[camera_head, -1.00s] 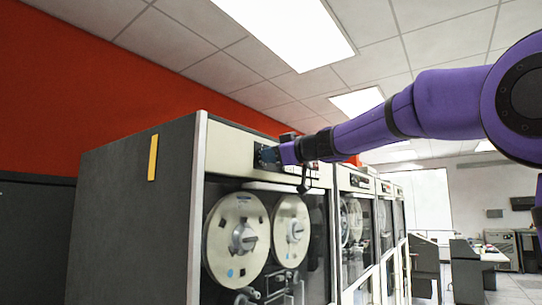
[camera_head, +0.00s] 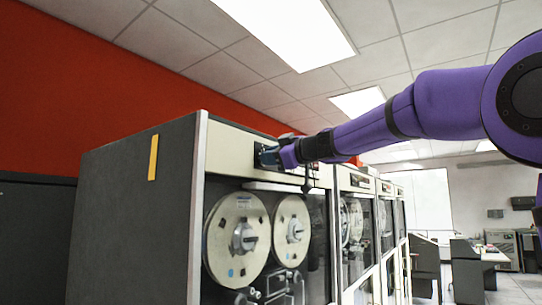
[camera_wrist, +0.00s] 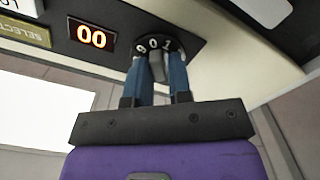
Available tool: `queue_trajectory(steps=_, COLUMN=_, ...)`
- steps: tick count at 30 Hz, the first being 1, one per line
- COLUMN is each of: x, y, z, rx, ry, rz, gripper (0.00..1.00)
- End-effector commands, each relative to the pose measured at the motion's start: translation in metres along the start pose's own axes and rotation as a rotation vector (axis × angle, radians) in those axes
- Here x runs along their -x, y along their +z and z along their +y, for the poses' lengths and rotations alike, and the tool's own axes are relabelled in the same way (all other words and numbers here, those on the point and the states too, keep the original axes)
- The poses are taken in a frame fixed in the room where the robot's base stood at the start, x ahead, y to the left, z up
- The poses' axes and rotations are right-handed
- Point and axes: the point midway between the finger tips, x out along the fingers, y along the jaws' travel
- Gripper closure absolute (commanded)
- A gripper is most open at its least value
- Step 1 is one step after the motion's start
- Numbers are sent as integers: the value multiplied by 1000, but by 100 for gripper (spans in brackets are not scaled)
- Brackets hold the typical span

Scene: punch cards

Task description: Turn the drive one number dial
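The number dial (camera_wrist: 142,48) is a dark disc with white numerals 9, 0 and 1 showing, on the tape drive's top panel in the wrist view. Its grey knob (camera_wrist: 157,66) sits between the two blue fingers of my gripper (camera_wrist: 158,70). The fingers look closed on the knob's sides, with no clear gap. A lit display (camera_wrist: 91,37) left of the dial reads 00. In the head view my gripper (camera_head: 268,157) is at the upper panel of the nearest tape drive (camera_head: 228,150); the dial is hidden there behind the gripper.
Two tape reels, the left one (camera_head: 237,238) and the right one (camera_head: 291,230), sit behind the drive's front below the panel. More drives (camera_head: 357,215) stand in a row beyond. In the wrist view a panel labelled SELECT (camera_wrist: 25,32) lies left of the display.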

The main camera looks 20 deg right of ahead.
Motion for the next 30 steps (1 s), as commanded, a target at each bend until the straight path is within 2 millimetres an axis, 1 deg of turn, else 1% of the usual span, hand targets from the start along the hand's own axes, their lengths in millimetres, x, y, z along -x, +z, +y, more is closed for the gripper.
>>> queue_trajectory(steps=1, x=0, y=0, z=0, rx=-1, ry=0, rz=-1, gripper=69)
queue_trajectory(steps=2, x=0, y=0, z=0, rx=-1, ry=0, rz=0, gripper=62)
queue_trajectory(steps=10, x=1, y=-2, z=1, rx=0, ry=3, rz=2, gripper=62)
queue_trajectory(steps=14, x=8, y=-2, z=2, rx=1, ry=4, rz=3, gripper=62)
queue_trajectory(steps=17, x=22, y=-2, z=1, rx=0, ry=5, rz=2, gripper=62)
queue_trajectory(steps=24, x=68, y=-2, z=1, rx=1, ry=5, rz=2, gripper=62)
queue_trajectory(steps=30, x=96, y=-1, z=1, rx=0, ry=4, rz=2, gripper=62)
